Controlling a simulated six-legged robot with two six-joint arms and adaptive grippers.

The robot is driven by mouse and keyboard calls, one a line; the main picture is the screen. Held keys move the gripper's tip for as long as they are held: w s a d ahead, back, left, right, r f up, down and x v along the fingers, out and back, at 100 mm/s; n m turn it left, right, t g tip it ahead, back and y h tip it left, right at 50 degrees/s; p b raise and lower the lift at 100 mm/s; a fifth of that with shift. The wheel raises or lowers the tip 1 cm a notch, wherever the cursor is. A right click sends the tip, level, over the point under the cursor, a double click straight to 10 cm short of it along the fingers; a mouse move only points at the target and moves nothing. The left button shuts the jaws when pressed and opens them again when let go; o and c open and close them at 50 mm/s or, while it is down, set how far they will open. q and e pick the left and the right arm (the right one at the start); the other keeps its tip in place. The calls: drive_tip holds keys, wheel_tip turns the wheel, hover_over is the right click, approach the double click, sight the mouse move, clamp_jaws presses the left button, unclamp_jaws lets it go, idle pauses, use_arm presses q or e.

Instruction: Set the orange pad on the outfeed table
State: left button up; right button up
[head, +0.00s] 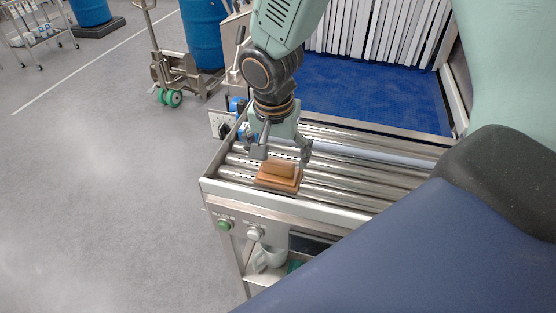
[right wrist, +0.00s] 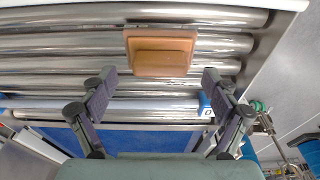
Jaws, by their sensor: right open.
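The orange pad (head: 279,175) lies on the metal rollers of the outfeed table (head: 330,206), near its front left corner. It is a flat block with a smaller raised block on top. In the right wrist view the pad (right wrist: 161,52) rests across the rollers, beyond the fingertips. My right gripper (head: 280,157) is just above and behind the pad. In the right wrist view its two fingers (right wrist: 158,88) are spread wide, with nothing between them and a gap to the pad. My left gripper is not in view.
The table's front rail carries a green button (head: 224,225) and a pale knob (head: 256,233). A white mug (head: 268,259) stands on a shelf below. A blue belt (head: 370,92) and white strip curtain (head: 385,28) lie behind. Bare rollers extend right of the pad.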

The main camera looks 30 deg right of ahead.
sight(277, 181)
wheel_tip(277, 181, up, 9)
drive_tip(key=a, duration=0.1)
drive_tip(key=shift+s+f, duration=0.15)
drive_tip(key=shift+s, duration=0.3)
drive_tip(key=shift+s, duration=0.15)
